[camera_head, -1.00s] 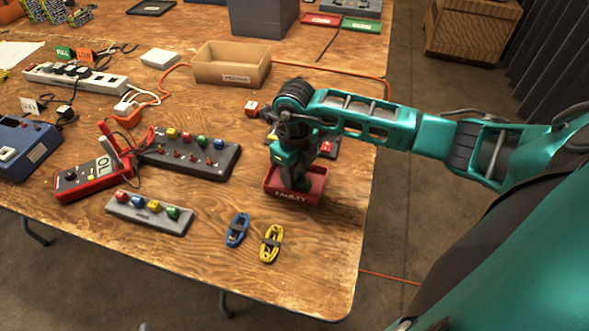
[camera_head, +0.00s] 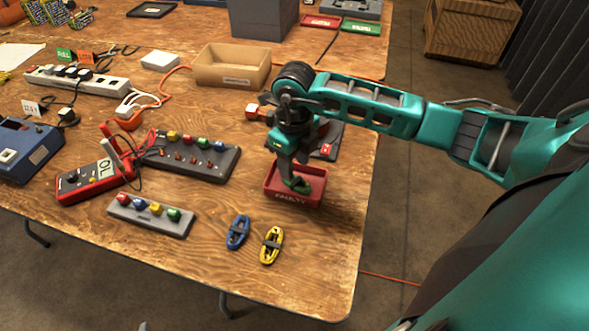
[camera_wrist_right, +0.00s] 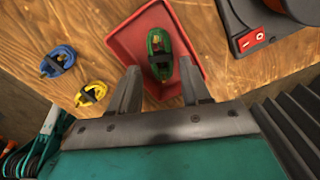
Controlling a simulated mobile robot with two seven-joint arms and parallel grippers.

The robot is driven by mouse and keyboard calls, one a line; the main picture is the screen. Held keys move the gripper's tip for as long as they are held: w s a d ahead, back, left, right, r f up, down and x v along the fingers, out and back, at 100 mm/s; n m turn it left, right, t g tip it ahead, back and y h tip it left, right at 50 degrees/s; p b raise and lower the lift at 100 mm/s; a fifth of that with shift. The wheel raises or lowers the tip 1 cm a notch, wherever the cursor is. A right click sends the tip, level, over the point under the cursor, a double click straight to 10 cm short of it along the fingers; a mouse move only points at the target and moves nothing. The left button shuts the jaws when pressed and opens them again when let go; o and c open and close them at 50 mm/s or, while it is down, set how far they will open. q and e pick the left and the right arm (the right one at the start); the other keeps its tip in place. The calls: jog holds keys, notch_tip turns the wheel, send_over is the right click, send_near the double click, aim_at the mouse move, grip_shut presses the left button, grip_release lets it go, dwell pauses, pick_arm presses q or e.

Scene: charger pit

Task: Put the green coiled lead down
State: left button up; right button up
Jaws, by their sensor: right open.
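The green coiled lead (camera_wrist_right: 158,53) lies in the red tray marked "FAULTY" (camera_wrist_right: 119,47), as the right wrist view shows. In the head view the lead (camera_head: 299,185) shows partly below my right gripper (camera_head: 294,180), inside the red tray (camera_head: 307,199). My right gripper is open, with its two fingers (camera_wrist_right: 160,90) apart at the near end of the lead. The near end lies between or just beyond the fingertips; I cannot tell if they touch it. My left gripper is not in view.
A blue coiled lead (camera_head: 237,232) and a yellow coiled lead (camera_head: 271,245) lie left of the tray. A grey block with coloured plugs (camera_head: 150,216) and a red meter (camera_head: 90,183) lie further left. A cardboard box (camera_head: 232,66) stands behind. The front right table corner is clear.

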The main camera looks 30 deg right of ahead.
aim_at(294, 181)
notch_tip(294, 181, up, 8)
jog(key=shift+r, duration=0.2)
dwell(0.6)
